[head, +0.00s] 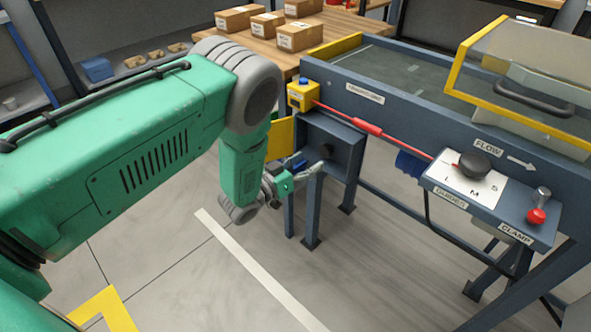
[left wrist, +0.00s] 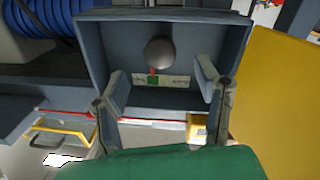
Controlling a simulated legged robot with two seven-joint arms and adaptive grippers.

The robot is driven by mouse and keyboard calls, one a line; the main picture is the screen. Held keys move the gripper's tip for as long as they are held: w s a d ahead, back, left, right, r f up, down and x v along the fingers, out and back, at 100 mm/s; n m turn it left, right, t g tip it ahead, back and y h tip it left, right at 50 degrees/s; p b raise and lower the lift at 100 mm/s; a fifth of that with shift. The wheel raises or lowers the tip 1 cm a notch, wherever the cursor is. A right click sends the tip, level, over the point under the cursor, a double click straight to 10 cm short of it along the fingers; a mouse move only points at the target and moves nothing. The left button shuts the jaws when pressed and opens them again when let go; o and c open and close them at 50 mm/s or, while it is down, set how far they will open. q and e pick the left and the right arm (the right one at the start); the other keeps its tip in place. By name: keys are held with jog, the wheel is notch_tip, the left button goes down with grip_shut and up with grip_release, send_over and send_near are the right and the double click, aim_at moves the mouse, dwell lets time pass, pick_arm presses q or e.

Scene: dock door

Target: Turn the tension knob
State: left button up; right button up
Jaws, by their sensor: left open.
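The knob (left wrist: 160,54), a dark grey round one, sits inside an open-fronted dark blue box (left wrist: 105,45) in the left wrist view. A red pointer below it points down at a small label strip with a green zone (left wrist: 153,80). In the head view the box (head: 347,139) hangs under the conveyor's near end, with the knob (head: 328,155) dark inside it. My left gripper (head: 309,168) is open in front of the box; in the left wrist view its fingers (left wrist: 160,73) stand apart, one to each side of the knob, with no contact visible. My right gripper is not in view.
A conveyor (head: 400,75) runs right, with a red cord (head: 367,127) and yellow switch box (head: 303,95) along its side. A control panel (head: 490,205) has a black guides knob (head: 474,164) and red clamp knob (head: 536,215). Cartons (head: 300,36) sit on a table behind. Floor in front is clear.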

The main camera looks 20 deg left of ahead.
pick_arm(q)
jog(key=v, duration=0.5)
jog(key=shift+f, duration=0.1)
